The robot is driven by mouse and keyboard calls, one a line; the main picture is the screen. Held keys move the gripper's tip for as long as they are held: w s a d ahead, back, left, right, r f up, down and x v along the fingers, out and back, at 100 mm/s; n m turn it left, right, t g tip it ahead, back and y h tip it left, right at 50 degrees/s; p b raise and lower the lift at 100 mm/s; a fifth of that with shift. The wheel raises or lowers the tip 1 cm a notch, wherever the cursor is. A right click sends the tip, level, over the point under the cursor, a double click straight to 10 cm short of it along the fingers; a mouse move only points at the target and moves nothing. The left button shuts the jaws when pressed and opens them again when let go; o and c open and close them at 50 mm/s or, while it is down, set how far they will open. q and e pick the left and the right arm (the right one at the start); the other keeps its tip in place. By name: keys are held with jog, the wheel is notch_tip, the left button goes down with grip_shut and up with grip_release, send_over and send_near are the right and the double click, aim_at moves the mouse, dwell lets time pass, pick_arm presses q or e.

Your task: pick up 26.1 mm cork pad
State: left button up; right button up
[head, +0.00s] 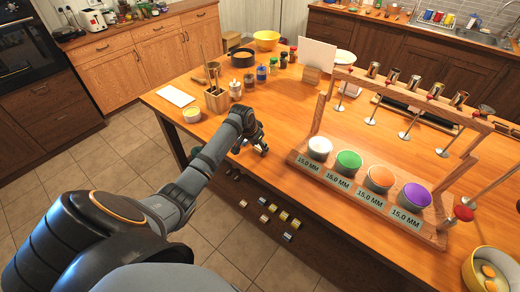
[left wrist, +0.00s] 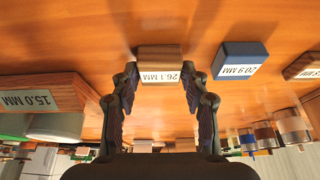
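The cork pad (left wrist: 159,52) is a small tan-brown block with a white "26.1 MM" label, shown upside down in the left wrist view. It sits on the wooden tabletop, straight ahead of my left gripper (left wrist: 160,70). The two dark fingers are apart, one on each side of the pad, with little room between them and it; I see no clear contact. In the head view my left gripper (head: 250,143) is low over the table's front edge, and the pad is hidden or too small to make out. My right gripper is not in view.
A blue block (left wrist: 239,58) labelled "20.9 MM" lies close beside the pad. The wooden rack (head: 372,190) with coloured cups and "15.0 MM" labels stands to the right.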

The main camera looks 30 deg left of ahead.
pick_arm(q)
jog(key=c, duration=0.3)
jog(key=shift+r+b, duration=0.3)
jog(key=shift+r, duration=0.05)
notch_tip(320, 180, up, 3)
jog(key=shift+d+f+b, duration=0.15)
jog(key=shift+b, duration=0.55)
jog(key=s+d+r+b, duration=0.1)
jog(key=s+d+r, duration=0.7)
jog(key=d+r, duration=0.1)
jog(key=shift+s+d+r+b, duration=0.3)
jog(key=shift+d+r+b, duration=0.05)
jog(key=shift+d, duration=0.55)
